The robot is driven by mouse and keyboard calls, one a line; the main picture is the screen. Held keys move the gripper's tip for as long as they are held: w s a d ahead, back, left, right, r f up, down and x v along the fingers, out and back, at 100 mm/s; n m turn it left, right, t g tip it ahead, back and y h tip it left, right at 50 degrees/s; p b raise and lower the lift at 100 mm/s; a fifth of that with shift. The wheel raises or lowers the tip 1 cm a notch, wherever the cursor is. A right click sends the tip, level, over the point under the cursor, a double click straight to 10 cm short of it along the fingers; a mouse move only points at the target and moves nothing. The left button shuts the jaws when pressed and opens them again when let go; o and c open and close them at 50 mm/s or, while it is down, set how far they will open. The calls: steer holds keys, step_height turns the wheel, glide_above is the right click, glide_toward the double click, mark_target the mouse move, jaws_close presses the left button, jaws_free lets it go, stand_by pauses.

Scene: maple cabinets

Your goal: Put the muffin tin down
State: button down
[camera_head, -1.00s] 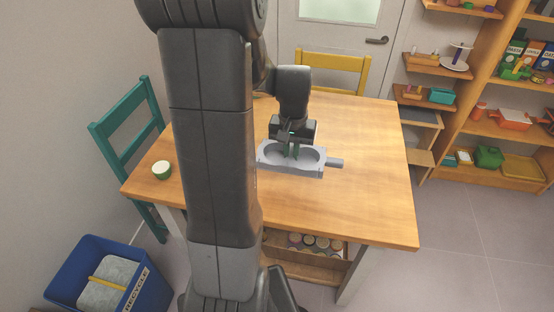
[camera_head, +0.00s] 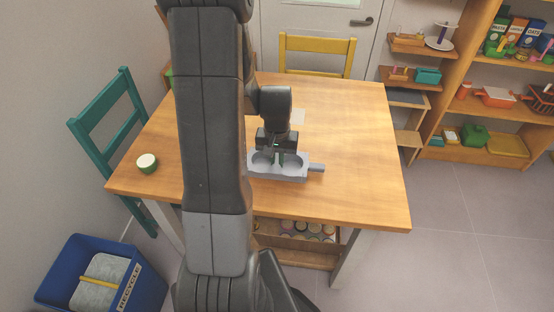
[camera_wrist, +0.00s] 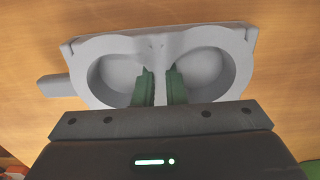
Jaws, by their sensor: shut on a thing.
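The grey muffin tin (camera_head: 298,173) has two round cups and a short handle pointing right in the head view. It is at the wooden table (camera_head: 350,150), right of my arm, and looks level. Whether its underside touches the tabletop I cannot tell. My gripper (camera_head: 279,158) points down, shut on the tin's middle between the cups. In the wrist view, the green fingers (camera_wrist: 160,85) are at the tin's (camera_wrist: 205,40) middle wall. My arm hides part of the table to the left of the tin.
A green and white bowl (camera_head: 147,163) stands at the table's left side. A pale flat item (camera_head: 298,117) lies behind the tin. The table's right side is clear. A teal chair (camera_head: 103,120), a yellow chair (camera_head: 317,45) and a blue recycling bin (camera_head: 65,270) stand around the table.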

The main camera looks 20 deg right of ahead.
mark_target(277, 162)
steer(key=shift+f, duration=0.15)
steer(key=c, duration=1.5)
jaws_free()
step_height(277, 162, up, 12)
steer(key=p, duration=0.1)
steer(key=shift+r, duration=0.25)
